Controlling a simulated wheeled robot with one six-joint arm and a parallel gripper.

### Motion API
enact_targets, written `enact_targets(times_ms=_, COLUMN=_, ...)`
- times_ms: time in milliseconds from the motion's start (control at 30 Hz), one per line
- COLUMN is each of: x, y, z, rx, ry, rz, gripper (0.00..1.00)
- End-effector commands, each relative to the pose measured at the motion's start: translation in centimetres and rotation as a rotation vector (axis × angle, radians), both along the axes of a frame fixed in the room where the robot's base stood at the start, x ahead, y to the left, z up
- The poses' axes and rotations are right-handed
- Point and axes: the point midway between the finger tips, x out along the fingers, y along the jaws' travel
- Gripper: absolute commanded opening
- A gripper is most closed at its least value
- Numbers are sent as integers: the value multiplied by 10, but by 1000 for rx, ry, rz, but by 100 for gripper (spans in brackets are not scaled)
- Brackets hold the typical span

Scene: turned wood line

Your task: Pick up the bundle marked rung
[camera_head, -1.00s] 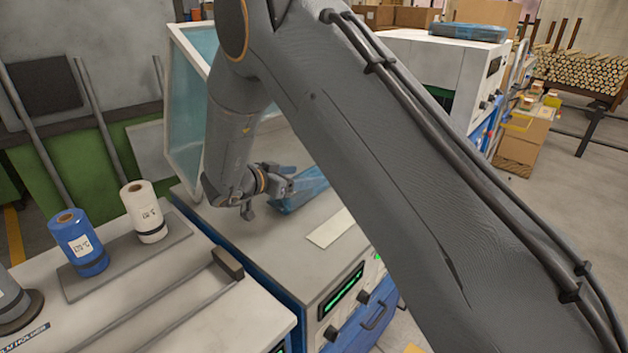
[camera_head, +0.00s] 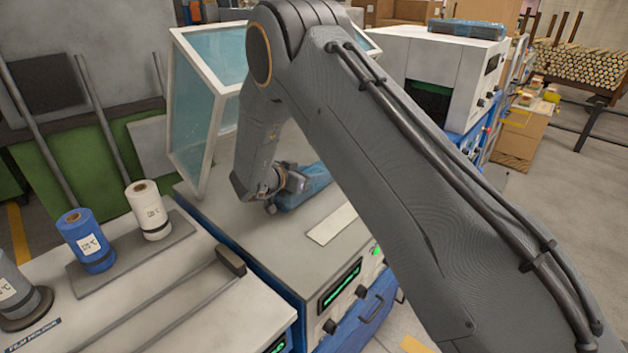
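A blue film-wrapped bundle (camera_head: 313,184) lies on the grey top of the machine in the middle, in front of the tilted clear hood. My gripper (camera_head: 285,196) is low over this top, at the bundle's near left end, and covers part of it. Its fingers are small and partly hidden, so I cannot tell whether they grip the bundle. Another blue-wrapped bundle (camera_head: 468,28) lies on the white machine at the back. No rung marking is readable on either bundle.
The clear hood (camera_head: 205,100) with a white frame stands close to the left of my arm. A pale strip (camera_head: 332,224) lies on the machine top. A blue roll (camera_head: 88,243) and a white roll (camera_head: 149,212) stand on a holder at left.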

Motion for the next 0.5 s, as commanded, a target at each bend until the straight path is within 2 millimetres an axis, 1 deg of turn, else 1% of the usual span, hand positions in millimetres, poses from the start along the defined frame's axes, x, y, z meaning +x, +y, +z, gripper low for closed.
enact_targets(times_ms=33, x=0, y=0, z=0, rx=0, ry=0, rz=0, gripper=34)
enact_targets(times_ms=167, x=0, y=0, z=0, rx=0, ry=0, rz=0, gripper=12)
enact_targets(times_ms=200, x=0, y=0, z=1, rx=0, ry=-2, rz=1, gripper=5)
enact_targets(times_ms=233, x=0, y=0, z=1, rx=0, ry=-2, rz=1, gripper=2)
enact_targets(times_ms=500, x=0, y=0, z=3, rx=0, ry=-2, rz=1, gripper=2)
